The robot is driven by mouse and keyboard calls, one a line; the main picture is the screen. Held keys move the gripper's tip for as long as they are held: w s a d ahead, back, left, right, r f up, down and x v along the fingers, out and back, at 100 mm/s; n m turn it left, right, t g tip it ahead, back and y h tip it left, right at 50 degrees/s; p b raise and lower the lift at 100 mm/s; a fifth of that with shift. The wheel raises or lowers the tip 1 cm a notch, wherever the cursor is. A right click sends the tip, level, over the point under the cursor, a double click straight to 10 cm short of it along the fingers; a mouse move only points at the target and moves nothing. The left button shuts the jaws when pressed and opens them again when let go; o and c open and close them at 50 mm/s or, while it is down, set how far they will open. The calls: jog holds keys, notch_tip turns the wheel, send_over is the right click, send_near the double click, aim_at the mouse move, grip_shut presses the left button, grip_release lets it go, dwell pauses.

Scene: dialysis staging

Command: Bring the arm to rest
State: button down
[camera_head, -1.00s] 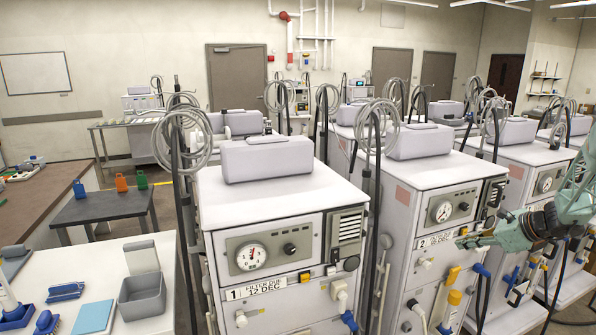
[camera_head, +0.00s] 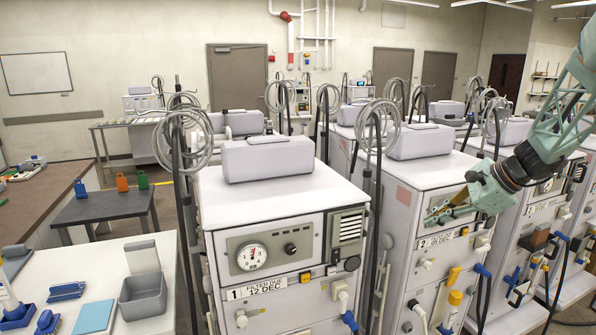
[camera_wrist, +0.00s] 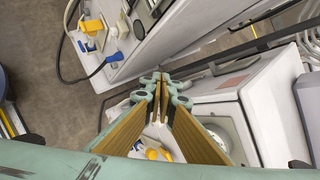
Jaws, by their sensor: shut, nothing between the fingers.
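My gripper (camera_head: 436,217), pale green with tan finger pads, is in front of the upper front panel of the dialysis machine labelled 2 (camera_head: 408,258). It hides that machine's dial. My arm (camera_head: 565,105) comes in from the right edge and slopes down to the left. In the wrist view my gripper (camera_wrist: 163,80) has its fingertips together with nothing held. Machine 2 also shows in the wrist view (camera_wrist: 265,100), beyond the fingers; I cannot tell whether they touch it.
Machine 1 (camera_head: 285,205) stands left of my gripper, and another machine (camera_head: 535,195) stands to the right. Grey hose coils (camera_head: 376,125) hang on poles between them. A white table (camera_head: 90,270) with a grey bin (camera_head: 143,297) is at the front left. Floor shows at the lower right.

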jog(key=s+a+r+n+g+h, duration=0.1)
jog(key=s+a+r+n, duration=0.4)
jog(key=s+a+r, duration=0.5)
jog(key=s+a+r+n+g+h, duration=0.1)
jog(key=s+a+r+n, duration=0.3)
jog(key=s+a, duration=0.75)
jog(key=s+d+n+h, duration=0.1)
jog(key=s+n, duration=0.9)
jog(key=s, duration=2.2)
jog(key=h, duration=0.2)
jog(key=shift+f+n+h, duration=0.3)
jog(key=shift+f, duration=0.05)
